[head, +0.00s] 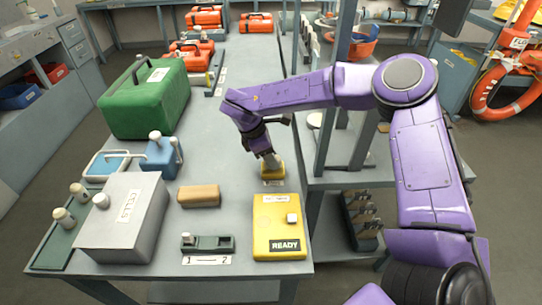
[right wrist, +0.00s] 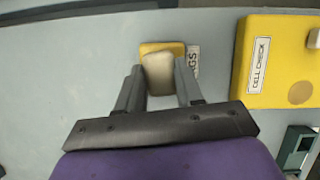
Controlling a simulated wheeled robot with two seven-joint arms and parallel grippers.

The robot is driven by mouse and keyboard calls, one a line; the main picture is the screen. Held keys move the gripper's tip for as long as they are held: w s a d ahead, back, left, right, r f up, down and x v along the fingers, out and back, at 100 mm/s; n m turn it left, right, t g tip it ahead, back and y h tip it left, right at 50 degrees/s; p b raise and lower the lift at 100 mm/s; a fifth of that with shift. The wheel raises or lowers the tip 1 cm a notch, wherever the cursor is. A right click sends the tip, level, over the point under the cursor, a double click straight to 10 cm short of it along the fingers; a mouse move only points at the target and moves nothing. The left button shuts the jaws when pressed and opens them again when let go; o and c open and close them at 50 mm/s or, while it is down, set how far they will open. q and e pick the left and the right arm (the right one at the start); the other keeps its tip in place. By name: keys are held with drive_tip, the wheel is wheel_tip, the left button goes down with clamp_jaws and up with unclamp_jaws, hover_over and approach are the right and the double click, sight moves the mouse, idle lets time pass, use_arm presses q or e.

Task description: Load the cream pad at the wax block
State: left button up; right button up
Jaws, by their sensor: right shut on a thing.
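My right gripper (head: 268,157) reaches down from its purple arm to the right edge of the table. In the right wrist view, its fingers (right wrist: 159,88) are shut on a cream, rounded pad (right wrist: 158,74). Just beyond the pad is a small yellow block (right wrist: 148,48), also in the head view (head: 276,172), by a label ending in "AGS". I cannot tell whether pad and yellow block touch. A plain tan block (head: 199,196), which looks like the wax block, lies on the table left of the gripper. My left gripper is not in view.
A yellow "READY" box (head: 278,222) stands in front of the gripper. A small dark green fixture (head: 208,243) sits near the front edge. A grey "CELLS" box (head: 125,213), a blue holder (head: 160,160) and a green case (head: 147,98) stand left.

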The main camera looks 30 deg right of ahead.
drive_tip(key=shift+f+b, duration=0.3)
drive_tip(key=shift+f, duration=0.05)
drive_tip(key=shift+f+b, duration=0.1)
drive_tip(key=shift+b, duration=0.2)
idle(1.5)
drive_tip(key=shift+r+p, duration=0.5)
drive_tip(key=shift+r, duration=0.3)
drive_tip(key=shift+r+p, duration=1.35)
drive_tip(key=shift+r, duration=1.45)
